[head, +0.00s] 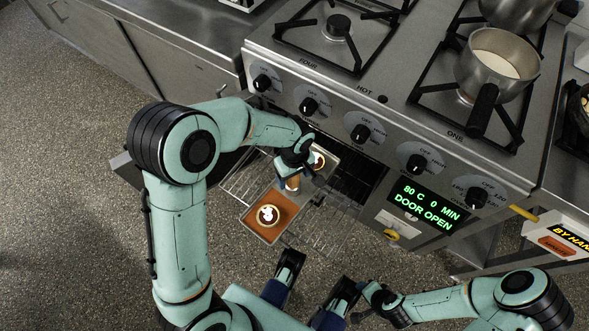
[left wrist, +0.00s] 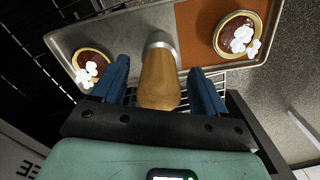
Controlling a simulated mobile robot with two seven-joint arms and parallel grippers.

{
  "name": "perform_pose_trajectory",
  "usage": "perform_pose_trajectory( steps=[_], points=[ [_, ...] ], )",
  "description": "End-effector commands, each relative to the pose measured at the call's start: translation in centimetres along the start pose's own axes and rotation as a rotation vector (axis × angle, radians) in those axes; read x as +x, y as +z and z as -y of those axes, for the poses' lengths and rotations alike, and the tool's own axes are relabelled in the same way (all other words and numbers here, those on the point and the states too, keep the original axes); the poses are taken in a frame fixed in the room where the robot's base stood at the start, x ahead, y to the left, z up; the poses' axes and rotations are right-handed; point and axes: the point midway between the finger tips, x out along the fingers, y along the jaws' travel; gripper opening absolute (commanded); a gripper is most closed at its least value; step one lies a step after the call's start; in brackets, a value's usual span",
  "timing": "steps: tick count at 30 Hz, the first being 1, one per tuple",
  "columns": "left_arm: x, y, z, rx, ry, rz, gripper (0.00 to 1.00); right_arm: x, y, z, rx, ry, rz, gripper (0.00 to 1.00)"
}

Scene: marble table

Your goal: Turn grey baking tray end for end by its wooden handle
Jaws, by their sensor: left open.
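The grey baking tray (head: 250,229) lies on a wire rack drawn out of the open oven. One end has an orange-brown surface with a tart (head: 267,215) on it; the other end is bare grey metal with a second tart (head: 319,160), partly behind my gripper. The wooden handle (left wrist: 160,80) joins the tray's near side by a metal collar. My left gripper (head: 293,181) is over the handle; in the left wrist view its open blue fingers stand either side of it, with gaps. My right gripper (head: 366,301) is low, away from the tray; its jaws are unclear.
The wire rack (head: 325,226) extends over the speckled floor. The oven display (head: 424,206) reads 80 C, 0 MIN, DOOR OPEN. Knobs line the stove front above. A pot (head: 497,65) stands on a burner, its dark handle towards me. The floor at left is clear.

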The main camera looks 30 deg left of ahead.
Motion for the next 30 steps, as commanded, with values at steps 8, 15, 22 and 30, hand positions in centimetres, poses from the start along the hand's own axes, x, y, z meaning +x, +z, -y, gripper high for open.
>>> perform_pose_trajectory(
  steps=[8,15,22,30],
  points=[
    [0.22,-0.01,0.01,0.0,0.0,0.0,0.73,0.03,-0.15,-0.02,0.0,0.0,-0.004,0.43],
    [0.21,0.0,0.01,0.0,0.0,0.0,0.14,0.03,-0.12,-0.01,0.0,0.0,-0.004,0.43],
    [0.2,0.01,0.01,0.0,0.0,0.0,0.03,0.03,-0.09,-0.01,0.0,0.0,-0.003,0.43],
    [-0.6,0.01,0.01,0.001,0.001,0.0,0.02,-0.68,-0.14,0.21,0.0,-0.001,-0.005,0.43]
  ],
)
